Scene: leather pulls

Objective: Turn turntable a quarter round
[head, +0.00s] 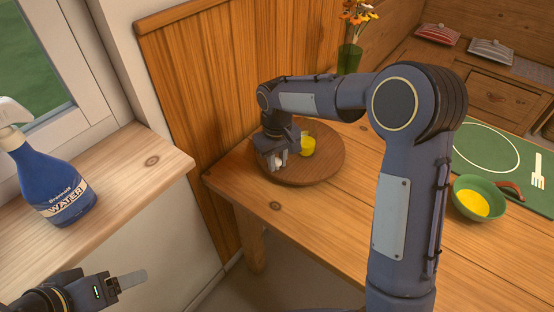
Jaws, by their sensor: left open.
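The turntable (325,168) is a round wooden disc on the wooden table near the panelled wall. A yellow cup-like object (308,146) stands on it. My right gripper (272,162) points down at the left part of the turntable, left of the yellow object. A small pale thing shows at its fingers; I cannot tell what it is or whether the fingers close on it. Part of the turntable is hidden behind this gripper and arm. My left gripper (128,281) is open at the lower left, below the windowsill and well away from the turntable.
A blue spray bottle (55,188) stands on the windowsill (135,165). A vase with flowers (350,58) stands behind the turntable. The table front (290,215) is clear.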

